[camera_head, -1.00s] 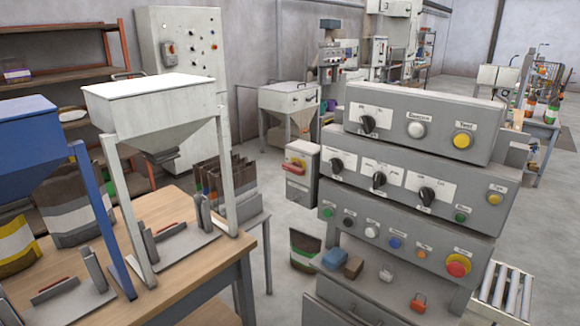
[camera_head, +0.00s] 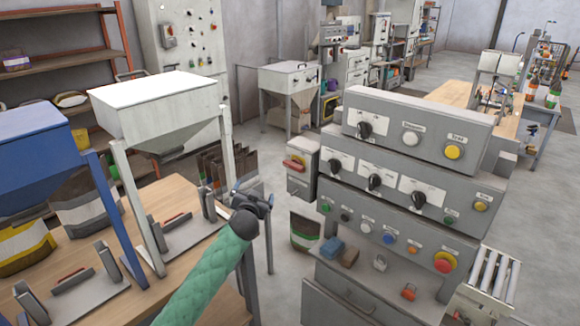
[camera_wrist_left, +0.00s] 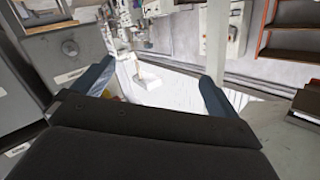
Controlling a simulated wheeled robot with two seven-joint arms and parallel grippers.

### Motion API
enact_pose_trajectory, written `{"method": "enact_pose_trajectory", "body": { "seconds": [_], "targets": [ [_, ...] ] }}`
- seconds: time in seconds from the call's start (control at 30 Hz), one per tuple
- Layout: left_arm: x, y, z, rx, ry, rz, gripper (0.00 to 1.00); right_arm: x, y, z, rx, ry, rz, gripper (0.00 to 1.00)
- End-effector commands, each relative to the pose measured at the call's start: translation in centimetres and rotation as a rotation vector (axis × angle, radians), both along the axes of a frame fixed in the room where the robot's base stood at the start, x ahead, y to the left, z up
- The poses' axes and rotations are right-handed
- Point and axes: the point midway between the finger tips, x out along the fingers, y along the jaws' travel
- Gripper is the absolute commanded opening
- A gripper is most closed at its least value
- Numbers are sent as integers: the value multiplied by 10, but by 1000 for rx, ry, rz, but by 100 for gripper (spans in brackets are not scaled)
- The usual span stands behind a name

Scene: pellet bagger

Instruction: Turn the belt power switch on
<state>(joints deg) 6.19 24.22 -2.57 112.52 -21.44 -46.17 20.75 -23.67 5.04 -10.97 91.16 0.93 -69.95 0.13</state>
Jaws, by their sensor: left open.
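The grey control console (camera_head: 415,120) stands on the right with stepped panels of knobs and buttons. Its top panel has a black rotary knob (camera_head: 366,129), a white button (camera_head: 411,138) and a yellow button (camera_head: 453,152). The middle panel has several black rotary knobs (camera_head: 375,182). A grey box with a red handle (camera_head: 295,163) is at its left side. The labels are too small to read, so I cannot tell which is the belt power switch. My left gripper (camera_head: 257,194) is open and empty, left of the console and apart from it; its fingers also show in the left wrist view (camera_wrist_left: 157,86).
A wooden table (camera_head: 190,200) with a white hopper (camera_head: 160,105) and a blue hopper (camera_head: 45,150) stands left of my left arm. A red mushroom button (camera_head: 445,262) is on the lower panel. A roller conveyor (camera_head: 490,280) is at the right.

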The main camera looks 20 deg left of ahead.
Motion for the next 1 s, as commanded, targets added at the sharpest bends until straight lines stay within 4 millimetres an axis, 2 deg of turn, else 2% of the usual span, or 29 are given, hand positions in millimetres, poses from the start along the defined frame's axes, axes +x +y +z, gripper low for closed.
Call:
{"method": "enact_pose_trajectory", "body": {
  "seconds": [0.03, 0.17, 0.3, 0.4, 0.47, 0.6, 0.7, 1.0],
  "targets": [
    [7, 6, 1, 2, -50, -19, 98, -11, -4, -20, -4, 7, -1, 0],
    [22, 11, 5, -12, -190, -105, 98, -36, -11, -62, -6, 0, -2, 0],
    [31, -1, 8, -55, -320, -239, 98, -57, -16, -96, -4, -27, -3, 0],
    [33, -18, 12, -103, -399, -361, 98, -64, -18, -112, 3, -64, -3, 0],
    [32, -30, 16, -138, -439, -439, 98, -63, -18, -117, 8, -95, -4, 0],
    [23, -57, 29, -234, -510, -603, 98, -47, -15, -115, 25, -178, -5, 0],
    [18, -69, 35, -310, -536, -682, 98, -40, -13, -114, 32, -214, -5, 0],
    [22, -73, 40, -392, -540, -703, 98, -41, -15, -118, 32, -224, -4, 0]
  ]
}}
